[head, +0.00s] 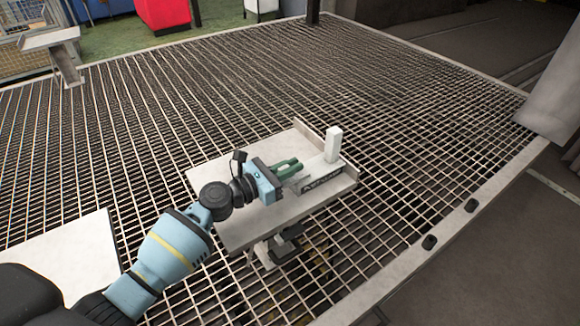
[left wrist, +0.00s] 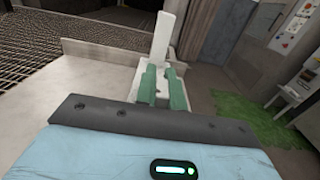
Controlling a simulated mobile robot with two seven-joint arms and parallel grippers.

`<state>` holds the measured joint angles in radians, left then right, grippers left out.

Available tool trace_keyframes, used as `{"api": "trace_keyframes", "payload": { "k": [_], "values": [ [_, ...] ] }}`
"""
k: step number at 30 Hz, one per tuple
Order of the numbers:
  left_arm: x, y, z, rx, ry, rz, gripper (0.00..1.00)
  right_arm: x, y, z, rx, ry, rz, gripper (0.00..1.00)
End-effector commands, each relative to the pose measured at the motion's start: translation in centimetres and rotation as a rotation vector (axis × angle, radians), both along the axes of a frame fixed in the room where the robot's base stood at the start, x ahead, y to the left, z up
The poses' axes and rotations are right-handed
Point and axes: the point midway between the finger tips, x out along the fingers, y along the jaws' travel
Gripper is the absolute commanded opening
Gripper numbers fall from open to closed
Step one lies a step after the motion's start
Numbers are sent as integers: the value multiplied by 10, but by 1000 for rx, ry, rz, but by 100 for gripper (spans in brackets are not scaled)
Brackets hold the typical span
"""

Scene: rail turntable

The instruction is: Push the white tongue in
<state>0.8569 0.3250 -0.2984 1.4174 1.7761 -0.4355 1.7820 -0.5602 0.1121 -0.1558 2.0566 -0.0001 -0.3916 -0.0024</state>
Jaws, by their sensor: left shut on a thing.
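The white tongue (head: 333,146) has an upright square post and a low white foot. It sits near the right edge of a pale metal plate (head: 245,215), beside a dark lettered strip. My left gripper (head: 288,169), with green fingers, reaches over the plate from the left and is shut on the white piece's low part, just left of the post. In the left wrist view the post of the white tongue (left wrist: 164,38) rises beyond the green fingers (left wrist: 162,86). The fingers hide part of the low white piece. My right gripper is not in view.
A grey post (head: 555,95) stands at the right. The grating behind the plate is clear.

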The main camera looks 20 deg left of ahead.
Motion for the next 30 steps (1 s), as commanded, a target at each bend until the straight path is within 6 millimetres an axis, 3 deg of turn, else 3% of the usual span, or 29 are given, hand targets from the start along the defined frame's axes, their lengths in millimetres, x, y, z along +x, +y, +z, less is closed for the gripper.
{"api": "trace_keyframes", "payload": {
  "k": [14, 15, 19, 30],
  "values": [
    [9, -7, 0, -1, 1, 0, 0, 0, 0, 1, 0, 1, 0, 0],
    [9, -8, 0, -1, 1, 0, 14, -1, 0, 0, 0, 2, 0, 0],
    [9, -7, 0, 0, 0, 0, 31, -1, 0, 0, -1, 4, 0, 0],
    [5, -4, 0, 1, 1, 0, 33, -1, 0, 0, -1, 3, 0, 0]
  ]
}}
